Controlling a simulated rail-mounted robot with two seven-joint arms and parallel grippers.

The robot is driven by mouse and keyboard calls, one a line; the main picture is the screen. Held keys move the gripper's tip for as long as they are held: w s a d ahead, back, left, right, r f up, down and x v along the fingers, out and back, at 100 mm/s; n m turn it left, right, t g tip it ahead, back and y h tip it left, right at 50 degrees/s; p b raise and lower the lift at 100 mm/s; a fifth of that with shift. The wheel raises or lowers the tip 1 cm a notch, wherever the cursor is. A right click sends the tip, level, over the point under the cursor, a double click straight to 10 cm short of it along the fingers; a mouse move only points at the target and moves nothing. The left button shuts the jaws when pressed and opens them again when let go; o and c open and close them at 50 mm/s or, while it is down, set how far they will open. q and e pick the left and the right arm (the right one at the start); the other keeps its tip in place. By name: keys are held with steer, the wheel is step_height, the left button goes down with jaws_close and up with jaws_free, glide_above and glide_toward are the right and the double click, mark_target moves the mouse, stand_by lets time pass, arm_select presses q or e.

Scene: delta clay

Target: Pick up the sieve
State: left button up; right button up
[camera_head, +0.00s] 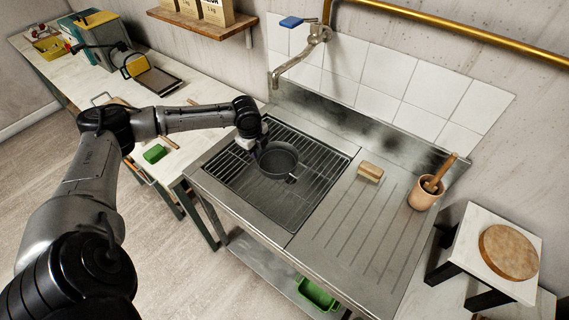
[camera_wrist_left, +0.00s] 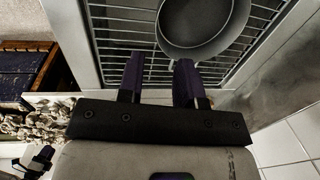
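The sieve (camera_head: 279,158) is a dark grey round bowl that lies on the wire rack over the sink. A small dark stub shows at its near right rim. It also shows at the top of the left wrist view (camera_wrist_left: 203,20), cut off by the frame edge. My left gripper (camera_head: 256,146) is low over the rack at the sieve's left side. In the left wrist view its two fingers (camera_wrist_left: 158,72) are apart with only rack showing between them. The right fingertip overlaps the sieve's rim in the picture; I cannot tell whether they touch. My right gripper is not in view.
The sink's wire rack (camera_head: 240,182) surrounds the sieve. The ribbed drainboard (camera_head: 345,235) holds a brush (camera_head: 370,173) and a pot with a pestle (camera_head: 424,195). A tap (camera_head: 300,62) hangs behind. A green block (camera_head: 154,153) lies on the left worktop.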

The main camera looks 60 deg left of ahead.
arm_select(q)
steer(key=f, duration=0.5)
steer(key=w+f+b, duration=0.1)
steer(key=f, duration=0.2)
steer(key=shift+w+d, duration=0.1)
steer(key=shift+d, duration=0.05)
steer(key=f, duration=0.3)
steer(key=f+b, duration=0.1)
steer(key=shift+w+f, duration=0.3)
steer(key=shift+w, duration=0.05)
steer(key=shift+a+f, duration=0.2)
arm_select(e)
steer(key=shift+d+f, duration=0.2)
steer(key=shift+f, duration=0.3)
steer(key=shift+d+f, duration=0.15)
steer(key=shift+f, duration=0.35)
arm_select(q)
jaws_close()
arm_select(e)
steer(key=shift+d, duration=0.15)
